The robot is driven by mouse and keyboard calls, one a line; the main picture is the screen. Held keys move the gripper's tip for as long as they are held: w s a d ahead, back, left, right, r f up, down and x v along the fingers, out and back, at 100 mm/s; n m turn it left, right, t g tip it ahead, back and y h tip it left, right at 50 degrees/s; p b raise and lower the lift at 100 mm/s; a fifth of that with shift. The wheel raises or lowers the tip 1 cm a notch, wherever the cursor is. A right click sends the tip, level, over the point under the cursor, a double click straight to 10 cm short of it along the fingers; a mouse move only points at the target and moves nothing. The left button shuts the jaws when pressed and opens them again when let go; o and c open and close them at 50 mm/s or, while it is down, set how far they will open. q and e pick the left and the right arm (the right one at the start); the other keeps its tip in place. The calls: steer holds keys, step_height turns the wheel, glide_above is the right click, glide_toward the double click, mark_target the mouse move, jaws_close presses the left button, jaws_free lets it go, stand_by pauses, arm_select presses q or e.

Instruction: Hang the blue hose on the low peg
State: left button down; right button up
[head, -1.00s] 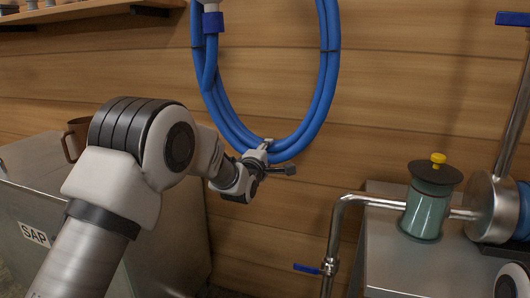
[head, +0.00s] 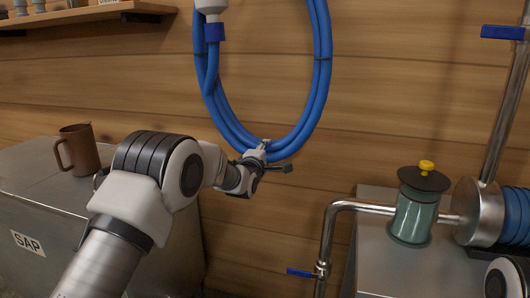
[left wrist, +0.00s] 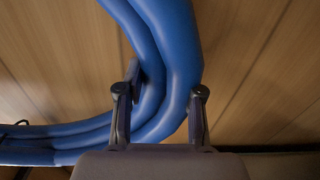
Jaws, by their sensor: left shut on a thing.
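The blue hose (head: 321,70) is a coil of several loops in front of the wooden wall, its top cut off by the head view's upper edge. A hose end with a white fitting and blue collar (head: 214,32) hangs at its upper left. My left gripper (head: 272,160) is shut on the bottom of the coil. In the left wrist view the hose (left wrist: 165,60) passes between the two fingers (left wrist: 160,105). I cannot make out the low peg in either view. My right gripper is not in view.
A metal cabinet marked SAP (head: 100,225) with a brown mug (head: 78,150) on top stands at left. At right are a metal bench (head: 372,240), a green canister (head: 414,218) and steel pipes (head: 328,235). A shelf (head: 90,14) is at upper left.

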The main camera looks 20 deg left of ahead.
arm_select(q)
steer(key=shift+r, duration=0.25)
steer(key=shift+f, duration=0.1)
steer(key=shift+w+f, duration=0.35)
steer(key=shift+f, duration=0.35)
steer(key=shift+w+f, duration=0.35)
steer(key=shift+f, duration=0.35)
steer(key=c, duration=0.7)
jaws_free()
steer(key=shift+s+r, duration=0.1)
steer(key=o, duration=0.4)
steer(key=shift+f, duration=0.3)
